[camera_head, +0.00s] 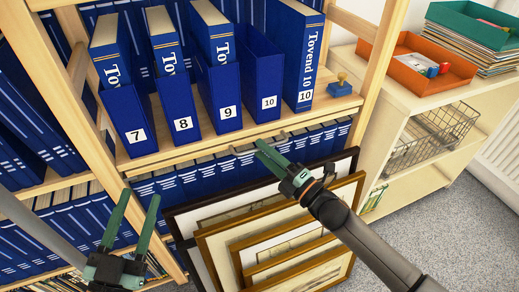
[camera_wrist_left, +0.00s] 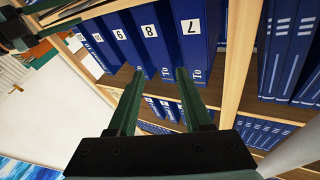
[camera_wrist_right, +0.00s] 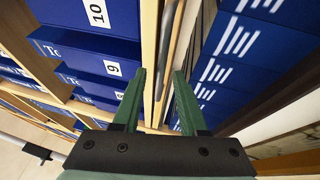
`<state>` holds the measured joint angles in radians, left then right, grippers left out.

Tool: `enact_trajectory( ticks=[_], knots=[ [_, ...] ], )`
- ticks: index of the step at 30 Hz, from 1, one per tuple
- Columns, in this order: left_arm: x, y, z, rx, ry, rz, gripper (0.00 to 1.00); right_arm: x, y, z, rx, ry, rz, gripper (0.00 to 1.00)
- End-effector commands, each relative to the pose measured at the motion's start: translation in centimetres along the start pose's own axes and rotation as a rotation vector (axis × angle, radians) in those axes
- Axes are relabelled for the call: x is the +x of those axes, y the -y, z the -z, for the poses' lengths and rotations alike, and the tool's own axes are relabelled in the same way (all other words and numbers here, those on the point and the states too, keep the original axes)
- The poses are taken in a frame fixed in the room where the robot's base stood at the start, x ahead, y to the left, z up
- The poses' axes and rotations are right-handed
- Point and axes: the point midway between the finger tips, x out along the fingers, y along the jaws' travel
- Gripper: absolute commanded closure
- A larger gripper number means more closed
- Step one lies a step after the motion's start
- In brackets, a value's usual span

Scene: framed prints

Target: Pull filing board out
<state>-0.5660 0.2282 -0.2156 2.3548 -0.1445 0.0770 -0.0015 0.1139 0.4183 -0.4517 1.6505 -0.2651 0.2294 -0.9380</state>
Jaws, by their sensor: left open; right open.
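The pale wooden board (camera_head: 190,153) lies under the blue box files numbered 7 to 10, and I take it for the filing board. A thin bar (camera_wrist_right: 173,57), seemingly its handle, runs along its front edge in the right wrist view. My right gripper (camera_head: 262,147) is at that front edge, below the file marked 10. Its fingers are open, with the edge and bar ahead between the tips; I cannot tell whether they touch. My left gripper (camera_head: 138,198) is open and empty, left of the framed prints and in front of the lower shelf.
Several framed prints (camera_head: 217,206) lean against the lower shelf, below my right arm. Blue binders (camera_head: 205,176) fill the lower row. A small yellow-knobbed stamp (camera_head: 341,86) stands by the files. A cabinet (camera_head: 412,105) with an orange tray (camera_head: 402,61) stands right. Carpet is clear at lower right.

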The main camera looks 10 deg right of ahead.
Motion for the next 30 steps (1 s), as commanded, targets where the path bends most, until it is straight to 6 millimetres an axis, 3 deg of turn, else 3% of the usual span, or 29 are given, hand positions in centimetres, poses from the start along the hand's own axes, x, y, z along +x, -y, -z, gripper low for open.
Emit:
enact_trajectory(
  ticks=[6, 16, 27, 30],
  knots=[
    [0.1, 0.1, 1.4, 0.017, -0.057, -0.001, 0.50, 1.8, 0.1, 0.0, 0.000, 0.001, 0.001, 0.58],
    [0.1, 0.1, 1.6, 0.019, -0.064, 0.000, 0.50, 2.0, 0.1, 0.0, 0.000, 0.000, 0.002, 0.59],
    [0.1, 0.1, 1.6, 0.019, -0.065, 0.000, 0.50, 1.9, 0.1, 0.0, 0.000, 0.001, 0.002, 1.00],
    [0.1, 0.1, 1.6, 0.019, -0.065, 0.000, 0.50, 1.9, 0.1, 0.0, 0.000, 0.001, 0.002, 1.00]
  ],
)
